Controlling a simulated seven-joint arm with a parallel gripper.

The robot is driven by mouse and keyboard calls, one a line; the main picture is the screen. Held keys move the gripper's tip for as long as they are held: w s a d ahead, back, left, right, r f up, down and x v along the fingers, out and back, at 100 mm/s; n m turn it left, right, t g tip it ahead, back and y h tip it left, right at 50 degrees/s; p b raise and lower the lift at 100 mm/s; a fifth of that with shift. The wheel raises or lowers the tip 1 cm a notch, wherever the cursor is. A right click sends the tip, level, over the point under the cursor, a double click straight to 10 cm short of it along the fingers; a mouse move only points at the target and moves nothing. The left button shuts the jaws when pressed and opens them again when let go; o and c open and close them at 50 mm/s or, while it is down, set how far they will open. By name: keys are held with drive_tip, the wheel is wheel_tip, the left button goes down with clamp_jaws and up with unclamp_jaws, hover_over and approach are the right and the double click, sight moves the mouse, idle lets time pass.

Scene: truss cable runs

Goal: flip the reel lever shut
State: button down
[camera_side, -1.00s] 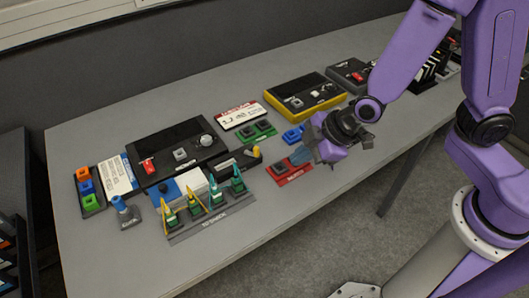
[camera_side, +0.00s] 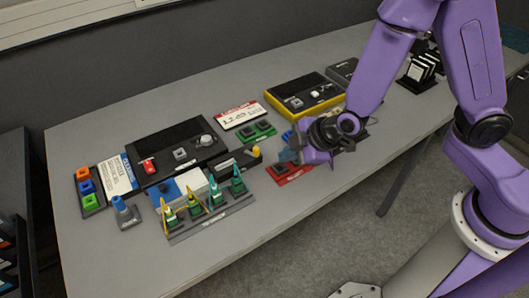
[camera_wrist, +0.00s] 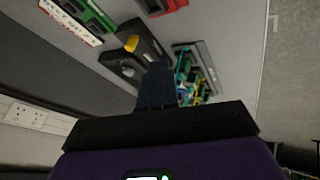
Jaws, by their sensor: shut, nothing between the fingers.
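A low dark unit (camera_side: 236,162) with an upright yellow-tipped lever (camera_side: 256,151) at its right end lies mid-table; I take this to be the reel lever. In the wrist view the yellow tip (camera_wrist: 132,43) stands out on the dark unit (camera_wrist: 150,36), just beyond my fingers. My gripper (camera_side: 285,156) is shut and empty, a short way right of the yellow tip, above the red tray. In the wrist view its blue-grey fingers (camera_wrist: 156,84) are together and cover part of the unit's near end. I cannot tell whether they touch it.
A rack of teal and yellow clips (camera_side: 210,212) stands in front of the unit. A red tray (camera_side: 290,172) lies below my gripper, and a green tray (camera_side: 257,132) is behind. A large black panel (camera_side: 175,150) is left of the unit. The table front is clear.

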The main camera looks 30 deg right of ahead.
drive_tip(key=x, duration=0.8)
drive_tip(key=shift+w+d+r, duration=0.1)
drive_tip(key=shift+w+d, duration=0.05)
drive_tip(key=shift+w, duration=0.45)
drive_tip(key=shift+w+d, duration=0.1)
drive_tip(key=shift+w, duration=0.5)
drive_tip(key=shift+w+d, duration=0.15)
drive_tip(key=shift+w, duration=0.55)
